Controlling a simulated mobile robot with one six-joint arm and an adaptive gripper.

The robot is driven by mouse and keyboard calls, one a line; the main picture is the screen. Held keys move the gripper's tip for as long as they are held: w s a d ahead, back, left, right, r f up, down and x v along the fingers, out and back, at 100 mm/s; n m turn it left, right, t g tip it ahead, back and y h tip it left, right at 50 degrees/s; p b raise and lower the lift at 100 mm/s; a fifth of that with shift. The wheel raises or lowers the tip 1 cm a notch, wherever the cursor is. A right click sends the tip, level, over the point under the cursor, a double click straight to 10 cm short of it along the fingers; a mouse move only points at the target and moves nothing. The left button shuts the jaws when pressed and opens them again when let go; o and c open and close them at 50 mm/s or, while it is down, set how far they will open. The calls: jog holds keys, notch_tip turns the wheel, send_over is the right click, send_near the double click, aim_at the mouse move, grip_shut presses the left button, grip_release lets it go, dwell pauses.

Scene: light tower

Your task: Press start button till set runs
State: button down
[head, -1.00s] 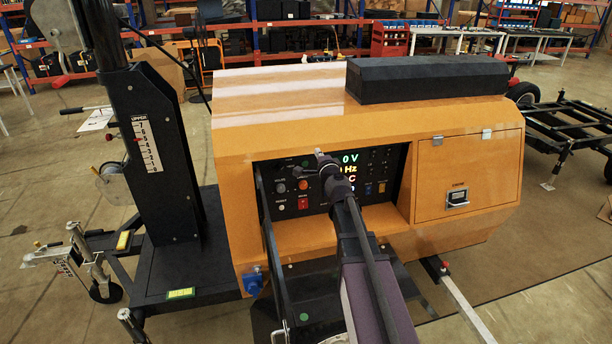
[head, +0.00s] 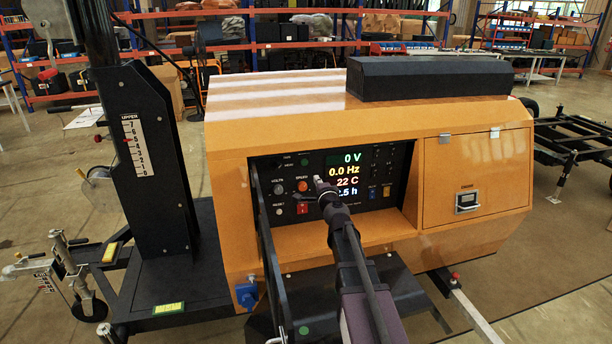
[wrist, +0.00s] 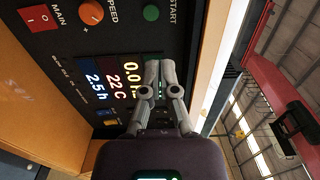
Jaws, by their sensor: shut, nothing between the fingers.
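The orange generator housing (head: 300,132) has a recessed black control panel (head: 265,166). The green start button (head: 305,161) is above the orange speed knob (head: 302,185) and the red main switch (head: 302,208). In the wrist view, the start button (wrist: 151,12) carries its START label. The display (head: 347,170) is lit and reads 0 V, 0.0 Hz, 22 C and 2.5 h. My gripper (head: 319,181) is shut and empty in front of the panel. In the wrist view, its fingertips (wrist: 160,64) overlap the display area, apart from the start button.
A black mast post (head: 150,165) stands left of the housing. A black box (head: 430,78) lies on top, and a closed orange door (head: 472,175) is right of the panel. Shelves and a trailer frame (head: 575,140) stand behind.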

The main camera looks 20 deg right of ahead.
aim_at(305, 162)
jog(key=shift+f+b, duration=0.45)
jog(key=shift+f, duration=0.4)
jog(key=shift+w, duration=0.15)
jog(key=w, duration=1.3)
jog(key=shift+w, duration=0.4)
jog(key=shift+w+r, duration=0.1)
jog(key=shift+w, duration=0.5)
jog(key=shift+w+r, duration=0.15)
jog(key=shift+w, duration=0.05)
